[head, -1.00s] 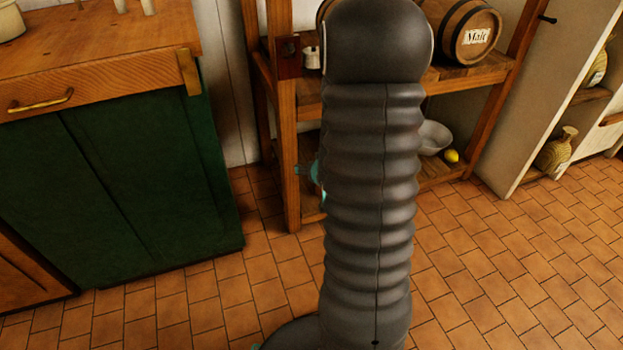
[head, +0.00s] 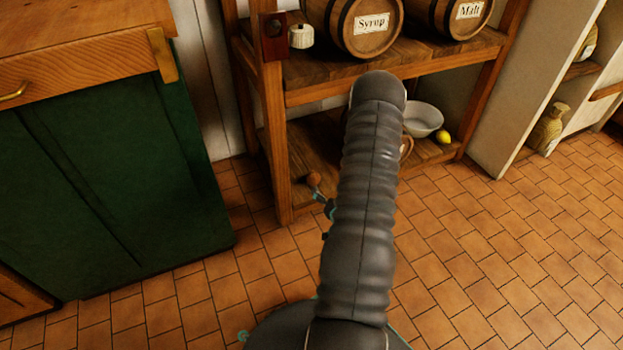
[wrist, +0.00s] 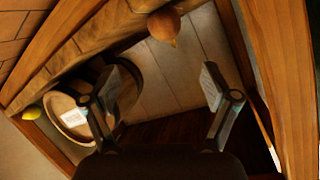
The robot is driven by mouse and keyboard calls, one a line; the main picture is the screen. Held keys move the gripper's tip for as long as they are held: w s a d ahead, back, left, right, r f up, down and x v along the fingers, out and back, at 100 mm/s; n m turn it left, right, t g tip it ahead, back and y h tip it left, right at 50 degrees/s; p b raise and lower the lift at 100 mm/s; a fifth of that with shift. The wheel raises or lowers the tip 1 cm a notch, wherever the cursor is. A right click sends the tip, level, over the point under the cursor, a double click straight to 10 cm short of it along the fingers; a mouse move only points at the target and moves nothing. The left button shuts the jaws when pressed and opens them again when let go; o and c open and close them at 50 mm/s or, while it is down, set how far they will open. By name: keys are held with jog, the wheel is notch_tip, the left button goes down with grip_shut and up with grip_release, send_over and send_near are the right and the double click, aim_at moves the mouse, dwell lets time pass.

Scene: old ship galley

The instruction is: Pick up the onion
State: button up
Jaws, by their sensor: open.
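The onion (head: 313,179) is small, round and brown and sits at the left front of the lower wooden shelf (head: 440,150). In the wrist view the onion (wrist: 164,25) shows at the top, beyond and between the line of my fingers, with its pointed tip toward them. My gripper (wrist: 160,84) is open and empty, with its two fingers wide apart. The onion is apart from both fingers. In the head view one finger (head: 323,200) shows just below the onion; the rest of the gripper is hidden behind my arm.
A shelf post (head: 277,150) stands close left of the onion. A bowl (head: 421,119), a lemon (head: 444,137) and a lying barrel (wrist: 72,118) are on the lower shelf. The Syrup barrel (head: 366,25) stands above. A green cabinet (head: 110,190) is left; the tiled floor (head: 500,240) is clear.

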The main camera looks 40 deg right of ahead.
aim_at(316, 179)
jog(key=x, duration=0.6)
jog(key=shift+w+d, duration=0.15)
jog(key=shift+a+b+x, duration=0.15)
jog(key=shift+b+x, duration=0.15)
jog(key=shift+x, duration=1.1)
jog(key=shift+a+b+x, duration=0.15)
jog(key=shift+b+x, duration=0.15)
jog(key=shift+x, duration=1.1)
jog(key=shift+w+r, duration=0.1)
jog(key=shift+r, duration=0.05)
jog(key=c, duration=1.3)
